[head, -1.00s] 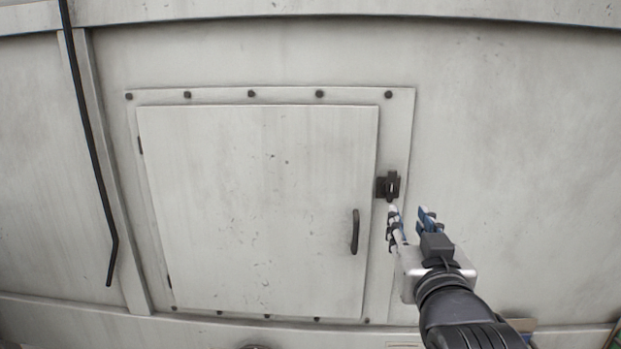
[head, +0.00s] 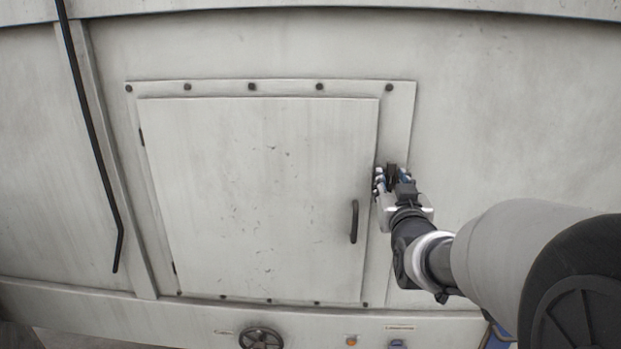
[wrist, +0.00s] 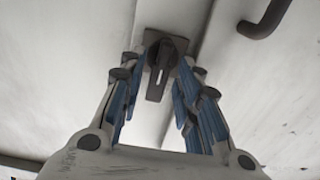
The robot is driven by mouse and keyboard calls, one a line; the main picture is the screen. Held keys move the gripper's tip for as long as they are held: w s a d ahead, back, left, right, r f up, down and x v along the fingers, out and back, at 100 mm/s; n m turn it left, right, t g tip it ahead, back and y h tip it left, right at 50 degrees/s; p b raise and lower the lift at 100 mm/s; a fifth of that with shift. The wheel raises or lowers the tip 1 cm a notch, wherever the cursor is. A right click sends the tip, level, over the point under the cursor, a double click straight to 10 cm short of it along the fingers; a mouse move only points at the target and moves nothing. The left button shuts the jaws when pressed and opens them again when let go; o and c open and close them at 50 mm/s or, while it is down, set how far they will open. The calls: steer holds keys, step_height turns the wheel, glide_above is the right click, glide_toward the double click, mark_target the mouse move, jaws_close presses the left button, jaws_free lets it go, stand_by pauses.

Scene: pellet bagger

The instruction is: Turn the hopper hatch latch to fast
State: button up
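The hatch latch (wrist: 162,66) is a small dark turn-handle on a dark backing plate. In the wrist view its lever points down the picture, toward my palm. My gripper (wrist: 163,60) is open, with one blue-padded finger on each side of the latch. Small gaps seem to show between pads and lever; contact is hard to tell. In the head view my gripper (head: 390,174) is at the hatch frame's right edge and mostly hides the latch. The hatch door (head: 260,190) sits flat in its frame, with a black pull handle (head: 354,221) at its right side.
A dark handwheel (head: 261,338) and an orange button (head: 351,340) are on the lower panel. A black bent rod (head: 95,140) runs down the left wall. The wall right of the hatch frame is bare.

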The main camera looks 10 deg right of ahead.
steer(key=shift+c, duration=0.5)
jaws_close()
steer(key=shift+b, duration=0.5)
steer(key=n+b, duration=0.2)
steer(key=b, duration=0.1)
steer(key=n+b, duration=0.2)
steer(key=shift+a+f, duration=0.2)
steer(key=shift+f, duration=0.05)
steer(key=n+b, duration=0.3)
steer(key=b, duration=0.1)
steer(key=shift+a+f+n, duration=0.1)
steer(key=shift+a+n, duration=0.05)
steer(key=shift+n, duration=0.15)
steer(key=shift+w+a+f+n+b, duration=0.15)
steer(key=shift+n+b, duration=1.45)
steer(key=shift+n, duration=1)
steer(key=shift+a+f+n+b, duration=0.1)
steer(key=shift+n+b, duration=1.5)
steer(key=shift+n, duration=1)
